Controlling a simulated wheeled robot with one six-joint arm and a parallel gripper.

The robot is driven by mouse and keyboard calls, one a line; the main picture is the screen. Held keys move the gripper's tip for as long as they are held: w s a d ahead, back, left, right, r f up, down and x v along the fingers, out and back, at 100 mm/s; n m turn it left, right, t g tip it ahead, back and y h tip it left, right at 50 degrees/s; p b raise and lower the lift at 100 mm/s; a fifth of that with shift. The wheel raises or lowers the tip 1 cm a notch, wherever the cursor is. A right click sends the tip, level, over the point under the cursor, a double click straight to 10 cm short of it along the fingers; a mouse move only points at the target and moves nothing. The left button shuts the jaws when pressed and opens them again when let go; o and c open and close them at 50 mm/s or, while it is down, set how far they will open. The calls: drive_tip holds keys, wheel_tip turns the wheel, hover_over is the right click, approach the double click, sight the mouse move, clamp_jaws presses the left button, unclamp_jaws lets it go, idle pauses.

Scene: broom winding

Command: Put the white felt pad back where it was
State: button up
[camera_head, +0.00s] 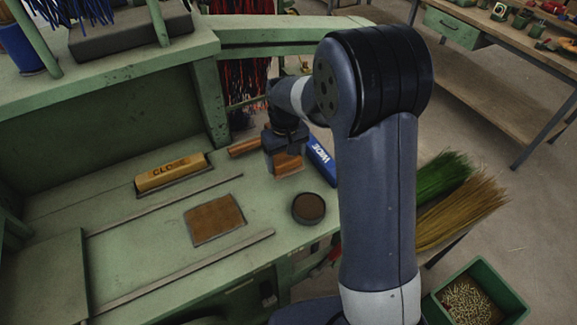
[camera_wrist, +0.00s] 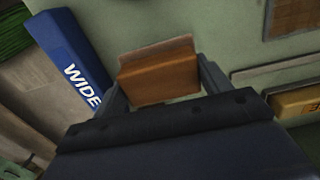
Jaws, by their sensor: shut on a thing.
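My gripper (camera_head: 284,142) is over the green bench, left of the blue block marked WIDE (camera_head: 320,160). It is shut on a small orange-brown block (camera_head: 288,164), which sits between both fingers in the wrist view (camera_wrist: 158,82). The block has a paler strip along its far edge there. I cannot tell whether its underside touches the bench. I cannot make out a separate white felt pad in either view; whether the pale strip is felt is unclear.
A yellow block with lettering (camera_head: 172,174) lies at the left. A brown square plate (camera_head: 214,220) lies between two metal rails. A round dark tin (camera_head: 308,208) stands near the front edge. A brown strip (camera_head: 243,147) lies left of my gripper. Green and tan bristles are at the right.

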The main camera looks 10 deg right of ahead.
sight(286, 168)
drive_tip(key=shift+f, duration=2)
drive_tip(key=shift+f, duration=0.15)
drive_tip(key=o, duration=0.9)
wheel_tip(286, 168, up, 12)
drive_tip(key=shift+r, duration=0.15)
